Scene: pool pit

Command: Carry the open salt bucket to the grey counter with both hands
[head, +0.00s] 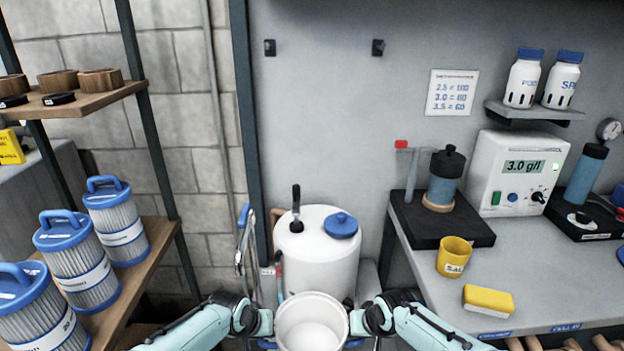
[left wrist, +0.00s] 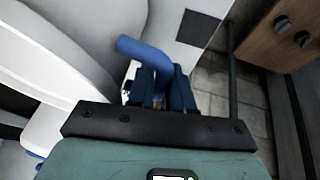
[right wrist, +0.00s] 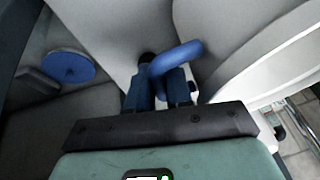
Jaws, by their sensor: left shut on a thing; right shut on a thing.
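The open white salt bucket (head: 311,322) is at the bottom centre of the head view, upright, with pale salt (head: 311,337) inside. My left gripper (head: 266,322) is at its left side and my right gripper (head: 358,322) at its right side. In the left wrist view the left jaws are shut on a blue handle (left wrist: 140,48) of the bucket. In the right wrist view the right jaws are shut on another blue handle (right wrist: 178,58). The grey counter (head: 540,255) is at the right. The bucket's underside is hidden.
A white tank (head: 318,262) with a blue cap stands just beyond the bucket. The counter holds a yellow cup (head: 454,256), a yellow sponge (head: 488,300), a black stand (head: 436,225) and a meter (head: 517,172). A shelf with filter cartridges (head: 75,258) is at the left.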

